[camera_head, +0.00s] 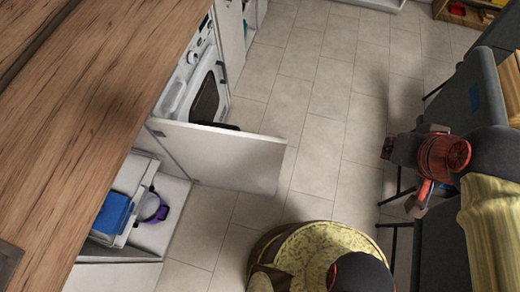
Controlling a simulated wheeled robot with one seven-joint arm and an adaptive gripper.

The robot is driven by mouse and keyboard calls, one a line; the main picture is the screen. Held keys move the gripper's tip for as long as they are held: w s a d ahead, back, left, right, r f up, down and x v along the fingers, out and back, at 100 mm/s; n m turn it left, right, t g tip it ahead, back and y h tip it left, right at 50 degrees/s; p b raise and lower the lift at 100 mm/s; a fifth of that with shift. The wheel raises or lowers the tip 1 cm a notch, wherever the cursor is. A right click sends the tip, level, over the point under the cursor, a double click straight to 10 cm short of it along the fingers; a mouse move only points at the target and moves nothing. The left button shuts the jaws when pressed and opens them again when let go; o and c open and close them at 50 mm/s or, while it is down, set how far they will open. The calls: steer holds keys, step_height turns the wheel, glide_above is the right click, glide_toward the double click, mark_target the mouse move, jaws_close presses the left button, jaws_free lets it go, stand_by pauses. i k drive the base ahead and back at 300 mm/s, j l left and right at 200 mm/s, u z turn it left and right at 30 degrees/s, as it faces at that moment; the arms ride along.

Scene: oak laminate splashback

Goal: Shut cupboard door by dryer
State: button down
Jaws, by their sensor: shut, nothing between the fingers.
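The cupboard door (225,157) is a pale flat panel standing wide open, sticking out over the floor from beside the dryer. The cupboard (155,235) is open below the worktop. The white dryer (195,85), with its round dark door, sits just beyond the panel. My gripper (388,149) appears at the right, at the end of my dark and red arm. It is shut and empty, well to the right of the door's free edge and not touching it. Its fingers are small and hard to make out.
Inside the cupboard are a blue box (112,213) and a purple-rimmed item (154,208). The wooden worktop (90,110) fills the left. Dark chairs (478,95) stand at the right. Tiled floor (320,110) between door and chairs is clear. A shelf (470,14) stands far right.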

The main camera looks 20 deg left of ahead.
mark_target(216, 155)
steer(key=i+l+z, duration=0.15)
steer(key=i, duration=0.2)
steer(key=i+l+z, duration=0.15)
steer(key=i, duration=0.2)
steer(key=i+u, duration=0.25)
steer(key=u, duration=0.2)
steer(key=i+u, duration=0.2)
steer(key=u, duration=0.25)
steer(key=i+l+u, duration=0.2)
steer(key=u, duration=0.25)
steer(key=i+u, duration=0.15)
steer(key=u, duration=0.3)
steer(key=i+l+u, duration=0.1)
steer(key=u, duration=0.4)
steer(key=i+l+u, duration=0.1)
steer(key=u, duration=0.35)
steer(key=i+l+u, duration=0.1)
steer(key=u, duration=0.35)
steer(key=l+u, duration=0.25)
steer(key=u, duration=0.2)
steer(key=i+l+u, duration=0.1)
steer(key=l+u, duration=0.15)
steer(key=u, duration=0.15)
steer(key=l+u, duration=0.4)
steer(key=i+l+u, duration=0.1)
steer(key=u, duration=0.25)
steer(key=k+j+z, duration=0.2)
steer(key=k, duration=0.2)
steer(key=l, duration=0.1)
